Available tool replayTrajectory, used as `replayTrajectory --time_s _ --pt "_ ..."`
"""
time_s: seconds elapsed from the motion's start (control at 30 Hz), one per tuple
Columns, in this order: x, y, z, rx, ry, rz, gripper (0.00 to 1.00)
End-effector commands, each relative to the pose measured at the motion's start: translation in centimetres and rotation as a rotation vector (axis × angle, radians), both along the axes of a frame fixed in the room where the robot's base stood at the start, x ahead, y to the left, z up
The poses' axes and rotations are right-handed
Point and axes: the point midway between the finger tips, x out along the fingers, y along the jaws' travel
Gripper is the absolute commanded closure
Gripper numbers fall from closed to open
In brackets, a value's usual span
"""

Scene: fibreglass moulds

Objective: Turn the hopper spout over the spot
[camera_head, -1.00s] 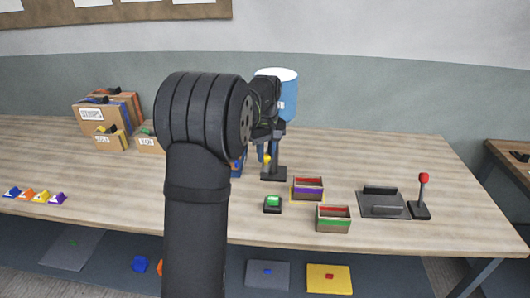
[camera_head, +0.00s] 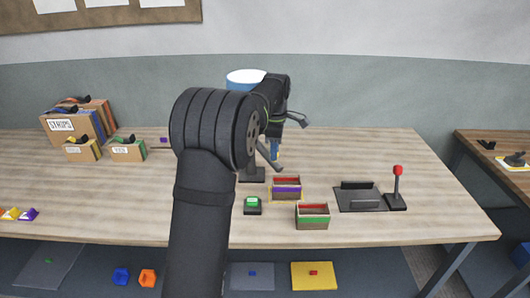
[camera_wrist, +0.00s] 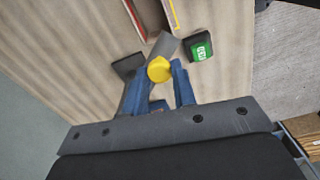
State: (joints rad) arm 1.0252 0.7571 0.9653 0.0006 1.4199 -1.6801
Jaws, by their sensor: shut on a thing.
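The hopper (camera_head: 246,74), a blue bin with a white top, stands on its dark stand behind my arm in the head view; most of it is hidden. In the wrist view, a yellow knob (camera_wrist: 158,69) sits at the near end of a grey spout (camera_wrist: 165,45). My gripper (camera_wrist: 159,78) is shut on the yellow knob, with one blue finger on each side. In the head view, its dark body is at the hopper and the grip is not clear. A purple-striped box (camera_head: 286,190) stands on a yellow-outlined spot in front of the stand.
A small unit with a green display (camera_head: 252,203) stands left of the purple-striped box. A green-striped box (camera_head: 312,217) is at its front right. A grey plate (camera_head: 360,197) and red-knobbed lever (camera_head: 397,185) stand farther right. Labelled boxes (camera_head: 75,125) are at the back left.

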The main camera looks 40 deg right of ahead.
Motion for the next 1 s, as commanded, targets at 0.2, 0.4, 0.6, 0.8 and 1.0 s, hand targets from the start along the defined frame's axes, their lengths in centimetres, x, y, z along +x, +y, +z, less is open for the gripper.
replayTrajectory --time_s 0.2,0.4,0.6,0.8,1.0 --pt "-0.3 -1.9 -0.1 0.000 0.003 0.128 1.00" --pt "-0.3 -2.8 -0.1 0.000 0.003 0.200 1.00" --pt "-0.2 -3.2 0.0 -0.002 0.002 0.229 1.00" --pt "-0.2 -3.3 0.0 -0.003 0.001 0.232 1.00" --pt "-0.2 -3.4 0.1 -0.006 0.001 0.231 0.74"
